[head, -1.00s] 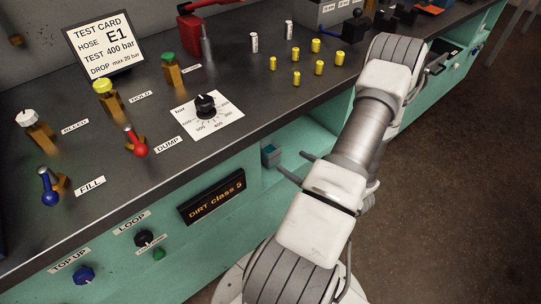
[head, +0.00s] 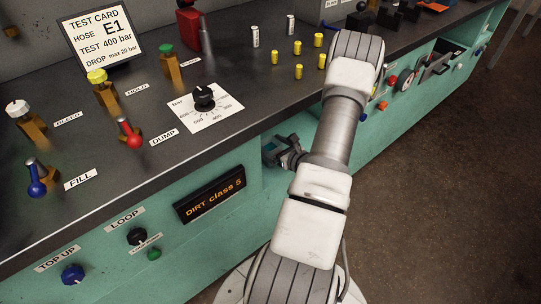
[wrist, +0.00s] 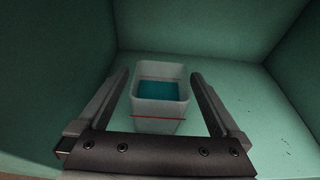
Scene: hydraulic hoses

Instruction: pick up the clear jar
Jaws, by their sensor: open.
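The clear jar (wrist: 160,112) is a translucent, squarish open-topped container with blue-green contents and a thin red line across its front. It stands upright on the floor of a teal compartment (wrist: 240,90). My gripper (wrist: 158,76) is open, with one finger on each side of the jar and a visible gap on both sides. Nothing is held. In the head view my gripper (head: 284,152) is at the opening of the compartment under the bench top, and the jar is mostly hidden there.
The compartment's teal walls stand close on the left, at the back and on the right. The dark bench top (head: 255,110) lies above the opening. On it are a dial knob (head: 204,97), colored levers and several small yellow cylinders (head: 299,71). A "DIRT class 5" display (head: 210,194) is left of the opening.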

